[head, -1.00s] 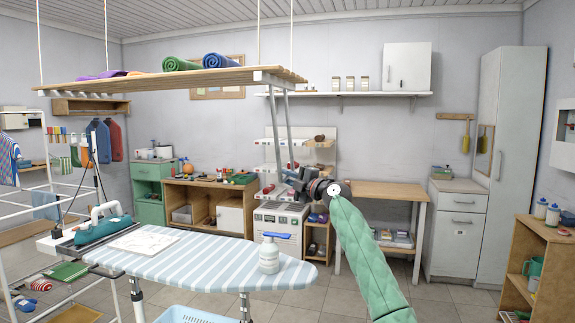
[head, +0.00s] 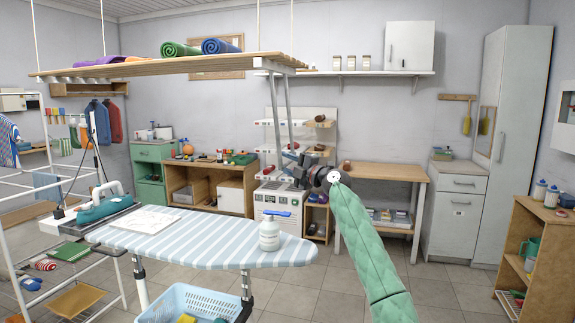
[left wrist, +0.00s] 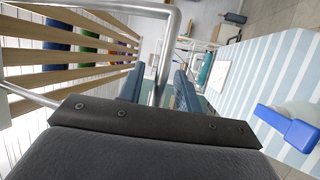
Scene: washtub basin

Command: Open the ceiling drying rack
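The ceiling drying rack (head: 150,68) is a wooden slatted frame hung on cords, with rolled towels on top. A grey metal U-shaped handle (head: 281,108) hangs from its right end. My left gripper (head: 296,168) is at the lower end of this handle, its green-sleeved arm rising from the lower right. In the left wrist view the handle bar (left wrist: 166,50) runs between the two fingers (left wrist: 158,88). The fingers stand apart, with a gap visible beside the bar; contact is hard to judge. The rack slats (left wrist: 70,48) show at the left there. My right gripper is out of view.
A striped ironing board (head: 205,248) with an iron (head: 102,207) and a spray bottle (head: 269,235) stands below the rack. A blue basket (head: 185,300) is beneath it. A wooden shelf unit (head: 545,255) stands at the right. Floor is free between.

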